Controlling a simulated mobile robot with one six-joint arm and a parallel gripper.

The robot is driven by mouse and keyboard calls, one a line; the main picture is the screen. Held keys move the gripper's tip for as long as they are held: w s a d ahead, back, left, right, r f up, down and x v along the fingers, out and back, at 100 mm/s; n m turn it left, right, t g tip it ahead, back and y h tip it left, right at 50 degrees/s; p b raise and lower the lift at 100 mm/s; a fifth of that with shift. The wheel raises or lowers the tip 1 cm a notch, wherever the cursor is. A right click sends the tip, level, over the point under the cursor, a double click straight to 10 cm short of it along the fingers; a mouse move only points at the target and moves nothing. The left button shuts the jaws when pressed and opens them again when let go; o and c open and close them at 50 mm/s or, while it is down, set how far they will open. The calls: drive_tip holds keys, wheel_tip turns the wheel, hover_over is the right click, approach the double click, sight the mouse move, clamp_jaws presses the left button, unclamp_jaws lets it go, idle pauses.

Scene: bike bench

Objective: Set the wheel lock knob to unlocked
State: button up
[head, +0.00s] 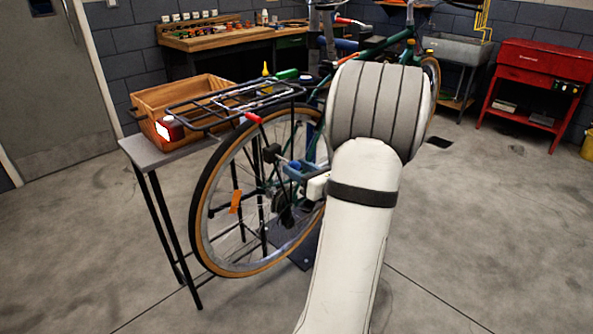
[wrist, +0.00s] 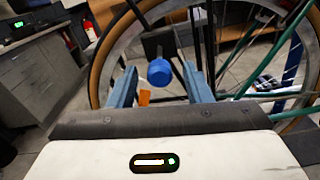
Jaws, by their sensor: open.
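The wheel lock knob (wrist: 159,72) is a round blue knob on a dark block in front of the bicycle wheel (wrist: 104,52). In the wrist view it sits between the two blue-grey fingers of my gripper (wrist: 157,80), with a gap on each side. The fingers are open and hold nothing. How far the knob lies beyond the fingertips is hard to tell. In the head view my gripper (head: 290,170) is beside the wheel's hub area, partly hidden by my arm. No marking for locked or unlocked is readable.
A grey side table (head: 150,153) with a wooden crate (head: 190,95) stands left of the wheel. A black rack (head: 235,103) is above the wheel. A workbench (head: 220,40) and a red cabinet (head: 535,65) stand behind. The floor on the right is mostly clear.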

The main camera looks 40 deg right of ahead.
drive_tip(key=s, duration=0.7)
drive_tip(key=shift+s+d+p, duration=0.3)
drive_tip(key=shift+p, duration=0.1)
